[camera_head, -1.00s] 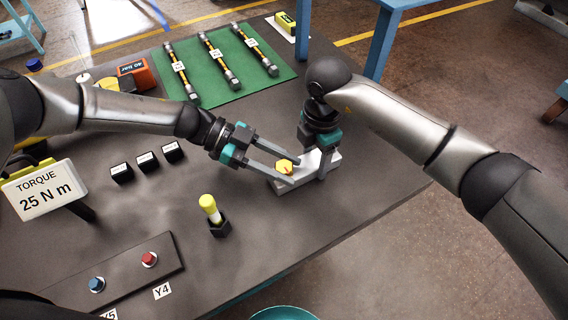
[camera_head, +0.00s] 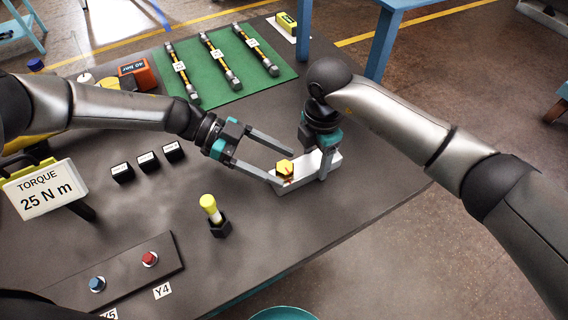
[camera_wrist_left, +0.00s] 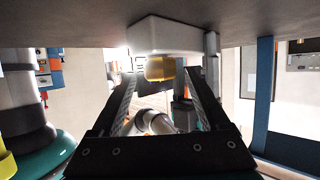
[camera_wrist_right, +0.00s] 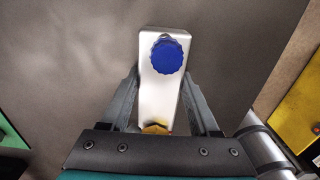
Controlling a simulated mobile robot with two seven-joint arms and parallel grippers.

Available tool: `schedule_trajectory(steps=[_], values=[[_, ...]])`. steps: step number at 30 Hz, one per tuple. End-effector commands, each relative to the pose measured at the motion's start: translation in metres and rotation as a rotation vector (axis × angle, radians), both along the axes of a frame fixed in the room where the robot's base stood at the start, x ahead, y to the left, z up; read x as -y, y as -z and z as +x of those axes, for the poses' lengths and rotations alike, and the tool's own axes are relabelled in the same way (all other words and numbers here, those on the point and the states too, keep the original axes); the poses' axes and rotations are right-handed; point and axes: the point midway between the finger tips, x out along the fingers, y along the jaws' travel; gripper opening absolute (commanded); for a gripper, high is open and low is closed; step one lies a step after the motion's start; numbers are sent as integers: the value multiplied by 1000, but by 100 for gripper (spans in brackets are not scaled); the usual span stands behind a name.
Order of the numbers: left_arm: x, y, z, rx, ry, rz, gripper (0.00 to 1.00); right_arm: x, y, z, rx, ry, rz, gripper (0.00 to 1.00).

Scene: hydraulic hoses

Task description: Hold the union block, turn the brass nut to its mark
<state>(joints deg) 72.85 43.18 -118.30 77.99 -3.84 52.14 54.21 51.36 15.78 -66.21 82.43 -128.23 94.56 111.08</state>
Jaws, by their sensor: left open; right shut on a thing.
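The pale metal union block (camera_head: 333,160) lies on the dark table near its right edge. My right gripper (camera_head: 325,168) is shut on its sides from above; both fingers also flank it in the right wrist view (camera_wrist_right: 162,98). The brass nut (camera_head: 285,168) sits at the block's left end, with a small reddish spot beside it. My left gripper (camera_head: 285,167) is open, its fingers spread on either side of the nut and apart from it. The left wrist view shows the nut (camera_wrist_left: 160,68) between the open fingers. A blue knob (camera_wrist_right: 167,56) on the block shows in the right wrist view.
A yellow-topped tool (camera_head: 211,209) stands in a black holder left of the block. A torque sign (camera_head: 45,190), a button panel (camera_head: 120,275), small black labelled blocks (camera_head: 148,161) and a green mat (camera_head: 245,85) with hoses lie around. Table between is clear.

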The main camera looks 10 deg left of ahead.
Motion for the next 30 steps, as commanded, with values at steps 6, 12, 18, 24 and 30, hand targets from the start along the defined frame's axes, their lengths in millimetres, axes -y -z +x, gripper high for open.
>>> schedule_trajectory(steps=[6, 12, 18, 24, 30], values=[[-45, -19, 8, 3, -5, 0, 78, 0, 0, 0, -1, 0, 1, 0], [-76, -32, 13, 3, -3, 1, 78, 0, 0, 0, -1, 0, 1, 0], [-90, -38, 15, -1, -1, -1, 78, 0, 0, 0, -1, 0, 1, 0], [-91, -39, 15, 0, 0, -1, 78, 0, 0, 0, 0, 0, 1, 0], [-91, -39, 15, 0, 0, -1, 78, 0, 0, 0, 0, 0, 1, 65]])
